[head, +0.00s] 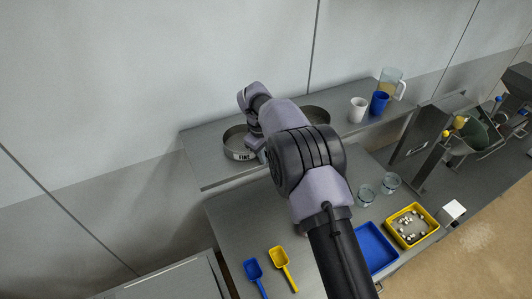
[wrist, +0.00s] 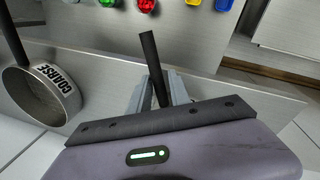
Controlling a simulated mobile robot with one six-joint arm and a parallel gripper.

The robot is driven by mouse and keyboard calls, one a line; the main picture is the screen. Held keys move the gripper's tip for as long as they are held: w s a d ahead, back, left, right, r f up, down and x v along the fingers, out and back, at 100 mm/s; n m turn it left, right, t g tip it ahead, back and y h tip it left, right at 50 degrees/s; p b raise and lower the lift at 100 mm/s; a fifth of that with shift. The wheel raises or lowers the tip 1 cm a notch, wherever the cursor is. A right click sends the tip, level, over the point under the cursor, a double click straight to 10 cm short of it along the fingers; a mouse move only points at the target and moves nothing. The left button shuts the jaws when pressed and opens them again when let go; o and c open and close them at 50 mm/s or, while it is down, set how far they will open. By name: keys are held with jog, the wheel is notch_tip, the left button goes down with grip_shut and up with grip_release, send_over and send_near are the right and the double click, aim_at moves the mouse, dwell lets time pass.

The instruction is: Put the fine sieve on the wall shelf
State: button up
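The fine sieve (head: 237,148) is a round grey pan labelled FINE. In the head view it is at the left part of the wall shelf (head: 212,172), level and partly hidden by my arm; I cannot tell whether its base rests on the shelf. In the wrist view a black handle (wrist: 149,48) runs between the fingers of my gripper (wrist: 158,88). The fingers sit close on both sides of it and look shut on it. The pan is hidden there behind the gripper body. In the head view my fingertips are hidden behind my arm.
A second sieve (wrist: 58,88), labelled COARSE, stands on the shelf; in the head view it is partly behind my arm. A white cup (head: 357,109), a blue cup (head: 379,103) and a jug (head: 391,82) stand right. Below are scoops, glasses and trays on the bench.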

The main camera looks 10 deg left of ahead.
jog(key=shift+o, duration=0.7)
